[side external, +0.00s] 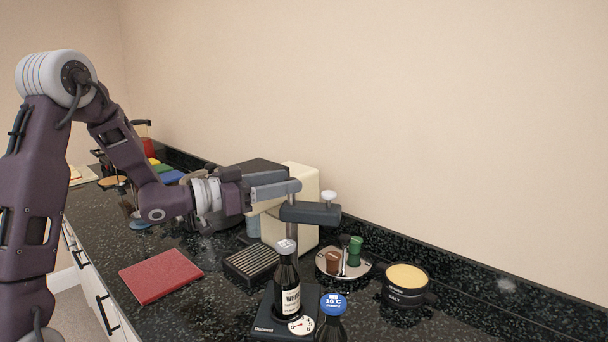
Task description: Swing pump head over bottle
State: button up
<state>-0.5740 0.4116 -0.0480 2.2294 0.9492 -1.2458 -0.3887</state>
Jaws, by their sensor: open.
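The pump head (312,213) is a dark grey horizontal arm with a pale knob on its right end. It sits on a vertical post in front of a cream box and points right. A dark bottle (288,285) with a white label and pale cap stands upright on a black base (270,328), lower in the picture than the pump head. My gripper (296,187) is open, its fingers pointing right, just above the left end of the pump head. I cannot tell whether they touch it. The far finger is partly hidden.
A second bottle with a blue cap (333,304) stands close right of the first. A round dish (329,264) with small stoppers and a black salt tub (406,284) are to the right. A ribbed black tray (249,264) and red mat (161,275) lie left.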

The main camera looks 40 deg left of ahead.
aim_at(304, 201)
jog(key=x, duration=0.5)
jog(key=shift+w+d, duration=0.1)
jog(key=shift+c, duration=0.4)
grip_shut()
dwell(0.9)
